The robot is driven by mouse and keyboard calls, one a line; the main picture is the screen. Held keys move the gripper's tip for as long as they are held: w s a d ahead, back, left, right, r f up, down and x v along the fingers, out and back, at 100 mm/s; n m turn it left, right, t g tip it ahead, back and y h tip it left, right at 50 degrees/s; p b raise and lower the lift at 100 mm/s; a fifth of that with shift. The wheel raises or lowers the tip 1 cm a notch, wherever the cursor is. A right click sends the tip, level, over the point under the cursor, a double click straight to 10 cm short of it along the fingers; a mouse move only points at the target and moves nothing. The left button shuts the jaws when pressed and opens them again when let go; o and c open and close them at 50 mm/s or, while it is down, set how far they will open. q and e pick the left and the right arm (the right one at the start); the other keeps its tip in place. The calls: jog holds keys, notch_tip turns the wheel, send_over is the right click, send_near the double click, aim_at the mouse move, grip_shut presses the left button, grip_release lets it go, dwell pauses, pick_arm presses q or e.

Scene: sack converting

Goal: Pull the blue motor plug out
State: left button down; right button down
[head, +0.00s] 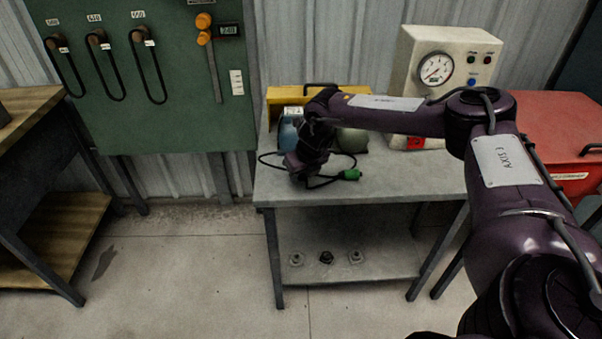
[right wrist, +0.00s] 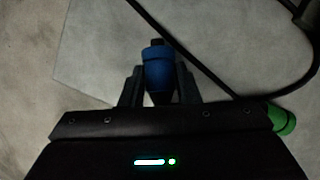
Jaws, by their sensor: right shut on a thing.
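In the right wrist view the blue plug (right wrist: 158,68) sits between the two fingers of my right gripper (right wrist: 158,88), which are shut on it. A short dark part shows at its far end, with no socket visible around it there. In the head view my right gripper (head: 298,174) points down low over the bench's front left part, and its dark arm hides the plug. A bluish rounded motor (head: 288,134) stands behind the gripper, partly hidden. My left gripper is in neither view.
A green plug (head: 351,174) on a black cable lies on the grey bench (head: 420,181) right of the gripper. A greenish rounded motor (head: 353,141) and a gauge box (head: 453,50) stand behind. A green panel with hung cables (head: 150,100) is at left. The bench's front right is clear.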

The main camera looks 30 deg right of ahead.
jog(key=c, duration=1)
grip_release()
jog(key=shift+r, duration=0.1)
jog(key=v, duration=0.7)
jog(key=shift+s+r, duration=0.15)
jog(key=shift+r, duration=0.2)
